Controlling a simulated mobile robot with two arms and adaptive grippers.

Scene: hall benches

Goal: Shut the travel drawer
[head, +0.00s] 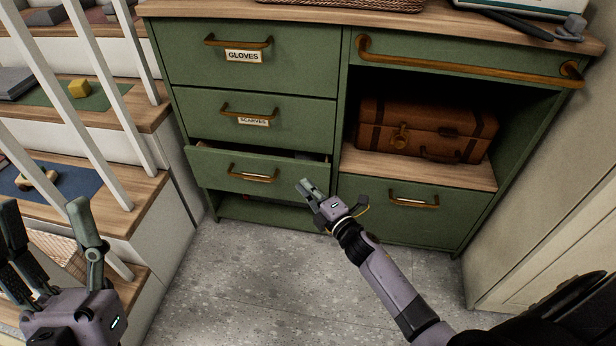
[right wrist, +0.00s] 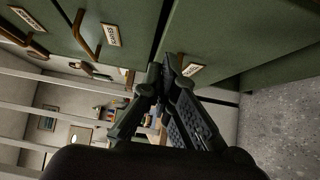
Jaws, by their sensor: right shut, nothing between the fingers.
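The lowest left drawer (head: 215,170) of the green cabinet stands partly pulled out, with a dark gap above its front. Its brass handle and white label (head: 258,177) show in the head view, the text too small to read. My right gripper (head: 304,187) is shut and empty, just in front of the drawer's right end; I cannot tell whether it touches. In the right wrist view my right fingers (right wrist: 165,75) are together, close to a drawer with a small label (right wrist: 191,71). My left gripper (head: 47,208) is open and empty at the lower left, away from the cabinet.
The gloves drawer (head: 180,58) and scarves drawer (head: 190,105) above are shut. A brown suitcase (head: 440,130) sits in the right niche, above another drawer (head: 370,220) that looks shut. Stairs with white balusters (head: 120,60) stand left. The grey floor (head: 250,290) in front is clear.

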